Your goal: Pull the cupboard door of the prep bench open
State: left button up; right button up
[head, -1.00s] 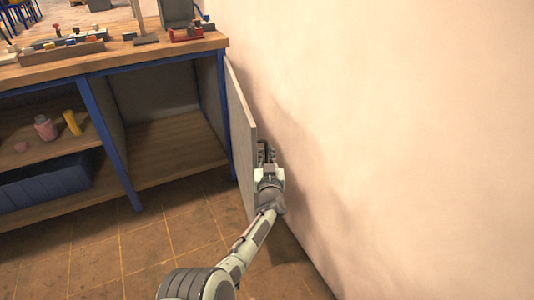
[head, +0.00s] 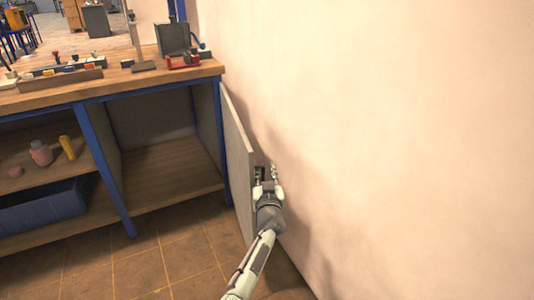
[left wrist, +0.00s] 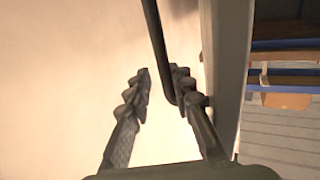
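The cupboard door (head: 237,155) of the prep bench (head: 150,84) stands wide open, swung out at the right end of the bench and close to the wall. The open compartment (head: 165,165) behind it looks empty. My left gripper (head: 266,172) is on the wall side of the door, near its free edge. In the left wrist view its fingers (left wrist: 160,85) are open and spread apart. The dark bar handle (left wrist: 160,50) runs down between the fingertips, close to the right finger, and bends toward the door (left wrist: 228,70). My right gripper is not in view.
The pale wall (head: 400,130) is close on the right, leaving a narrow gap beside the door. Shelves at left hold a blue bin (head: 42,205), a pink bottle (head: 41,153) and a yellow item (head: 67,147). The tiled floor (head: 160,265) in front is clear.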

pick_arm(q)
notch_tip(320, 180, up, 8)
jog(key=shift+w+d+r, duration=0.25)
jog(key=shift+w+d, duration=0.1)
jog(key=shift+w, duration=0.1)
notch_tip(320, 180, down, 6)
jog(key=s+g, duration=0.1)
jog(key=s, duration=0.1)
jog(key=s+d+p, duration=0.1)
jog(key=s+d, duration=0.5)
jog(key=shift+f, duration=0.35)
